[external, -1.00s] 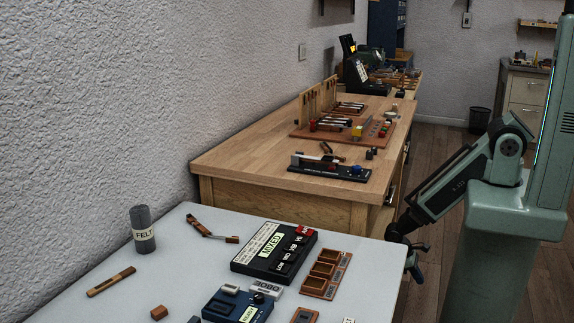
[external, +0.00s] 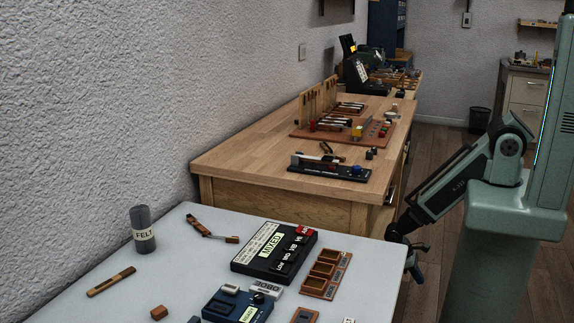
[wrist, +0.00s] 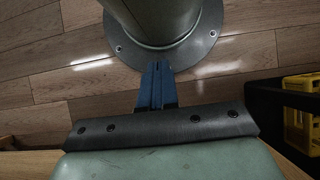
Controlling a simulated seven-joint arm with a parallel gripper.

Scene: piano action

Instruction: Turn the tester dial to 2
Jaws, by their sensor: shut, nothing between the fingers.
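A blue box (external: 222,308) with a small lit label sits at the bottom edge of the external view, partly cut off. A dark round knob (external: 258,298) shows at its far corner. I cannot tell for sure that this is the tester dial, and no dial numbers are readable. My gripper (external: 417,273) hangs low beside the right edge of the light grey table (external: 180,285), apart from the box. In the wrist view its blue fingers (wrist: 157,72) are together and empty, above the wooden floor.
A black box (external: 274,250) reading MIXED, a brown compartment tray (external: 326,276) and a grey FELT cylinder (external: 143,230) stand on the table. A wooden bench (external: 240,158) stands behind, holding a black board with a blue knob (external: 355,169). A yellow crate (wrist: 300,118) is at right in the wrist view.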

